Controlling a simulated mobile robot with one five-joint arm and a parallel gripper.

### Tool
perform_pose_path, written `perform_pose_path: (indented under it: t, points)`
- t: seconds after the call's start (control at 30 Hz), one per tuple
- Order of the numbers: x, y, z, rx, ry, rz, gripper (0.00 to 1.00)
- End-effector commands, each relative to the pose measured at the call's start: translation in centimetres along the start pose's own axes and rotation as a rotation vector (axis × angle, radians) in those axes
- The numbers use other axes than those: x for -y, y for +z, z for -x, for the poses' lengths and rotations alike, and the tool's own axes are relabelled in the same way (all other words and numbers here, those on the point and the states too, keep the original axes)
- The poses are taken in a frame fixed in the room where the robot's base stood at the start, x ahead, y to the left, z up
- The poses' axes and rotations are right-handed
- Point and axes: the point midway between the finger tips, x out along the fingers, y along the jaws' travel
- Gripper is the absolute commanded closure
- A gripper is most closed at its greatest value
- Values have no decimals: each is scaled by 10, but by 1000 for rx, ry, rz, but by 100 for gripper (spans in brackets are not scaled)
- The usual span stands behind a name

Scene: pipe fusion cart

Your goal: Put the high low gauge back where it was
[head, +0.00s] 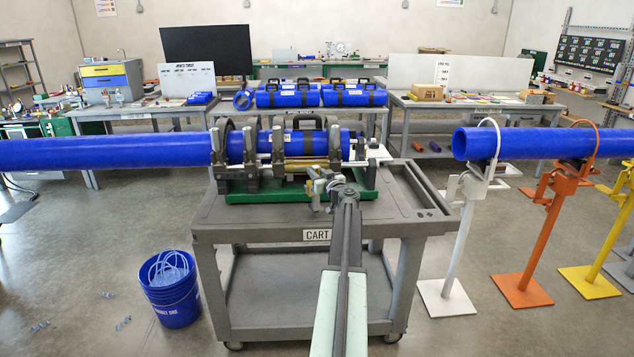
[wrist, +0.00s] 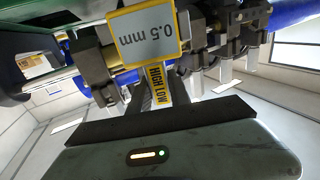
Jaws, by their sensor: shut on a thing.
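The high low gauge (wrist: 158,86) shows in the wrist view as a narrow yellow strip marked HIGH LOW with a grey, yellow-edged plate reading 0.5 mm. My gripper (wrist: 155,98) is shut on its strip, with dark fingers either side. In the head view my gripper (head: 322,186) is over the front right of the cart (head: 270,226), in front of the pipe fusion machine (head: 250,158). The gauge is too small there to make out clearly. In the wrist view the machine's clamps (wrist: 90,65) are close behind the plate; I cannot tell whether they touch.
A long blue pipe (head: 100,152) enters the machine from the left. Another blue pipe (head: 540,143) rests on stands at right. A blue bucket (head: 172,290) stands left of the cart. The cart's front left top is bare. Workbenches (head: 455,103) line the back.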

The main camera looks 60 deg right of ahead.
Motion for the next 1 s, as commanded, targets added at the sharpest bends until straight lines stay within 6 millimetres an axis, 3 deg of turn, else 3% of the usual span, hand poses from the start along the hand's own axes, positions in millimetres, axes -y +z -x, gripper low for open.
perform_pose_path:
  t: [0.2,0.57,0.6,0.67,1.0]
  points:
    - [-2,39,-2,0,1,0,100]
    - [-2,39,-2,0,1,0,100]
    - [-2,40,-2,0,2,0,74]
    - [-3,38,-2,0,2,0,57]
    - [-3,37,-2,0,2,0,55]
